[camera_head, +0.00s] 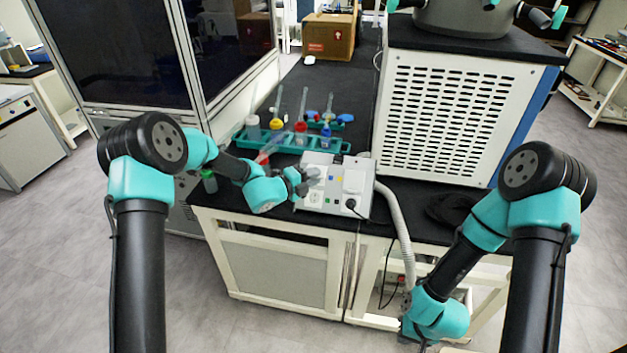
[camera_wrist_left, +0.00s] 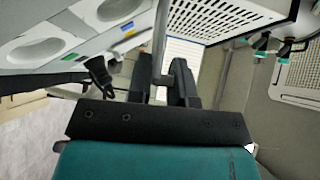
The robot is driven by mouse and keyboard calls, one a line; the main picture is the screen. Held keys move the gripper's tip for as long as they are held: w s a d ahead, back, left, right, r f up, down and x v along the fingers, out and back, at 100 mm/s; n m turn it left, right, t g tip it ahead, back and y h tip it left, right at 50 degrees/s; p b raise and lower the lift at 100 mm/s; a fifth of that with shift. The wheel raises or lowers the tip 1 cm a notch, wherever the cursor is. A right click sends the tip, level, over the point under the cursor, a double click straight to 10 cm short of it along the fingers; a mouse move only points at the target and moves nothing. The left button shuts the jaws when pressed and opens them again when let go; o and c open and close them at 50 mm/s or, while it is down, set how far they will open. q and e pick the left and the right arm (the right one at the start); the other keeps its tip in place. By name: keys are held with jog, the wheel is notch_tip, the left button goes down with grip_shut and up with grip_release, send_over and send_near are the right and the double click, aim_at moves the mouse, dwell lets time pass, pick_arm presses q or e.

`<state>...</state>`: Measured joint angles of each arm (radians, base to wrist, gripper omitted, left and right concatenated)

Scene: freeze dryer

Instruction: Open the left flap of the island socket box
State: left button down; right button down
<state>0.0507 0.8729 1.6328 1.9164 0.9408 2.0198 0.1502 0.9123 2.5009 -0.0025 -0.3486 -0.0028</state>
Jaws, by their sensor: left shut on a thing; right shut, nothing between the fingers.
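The island socket box (camera_head: 333,205) is a pale grey box on the black bench top, beside a grey hose. Its left socket (camera_head: 315,196) is exposed, and a black plug (camera_head: 350,204) sits at its right socket. The right flap (camera_head: 353,181) stands raised. My left gripper (camera_head: 306,181) is at the left flap, above the left socket, and hides much of that flap. In the left wrist view the left gripper (camera_wrist_left: 165,85) is shut on a thin grey edge, which looks like the left flap (camera_wrist_left: 161,42). My right gripper (camera_head: 406,302) is low at the cabinet front, shut and empty.
A teal rack (camera_head: 330,143) with flasks and coloured-cap bottles stands behind the box. A green-capped bottle (camera_head: 209,181) is left of it. A white vented machine (camera_head: 450,120) stands at right. The bench front edge is close to the box.

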pick_arm(q)
jog(key=shift+w+r+n+g+y, duration=0.2)
jog(key=shift+r+n+g+y, duration=0.25)
jog(key=shift+r, duration=0.1)
jog(key=shift+w+r+n+g+y, duration=0.15)
jog(key=shift+r+n+g+y, duration=0.2)
jog(key=shift+r+n, duration=0.15)
jog(key=c, duration=1.1)
grip_release()
jog(key=shift+o, duration=0.2)
jog(key=v, duration=1.7)
jog(key=shift+s+a, duration=0.1)
jog(key=shift+s, duration=0.05)
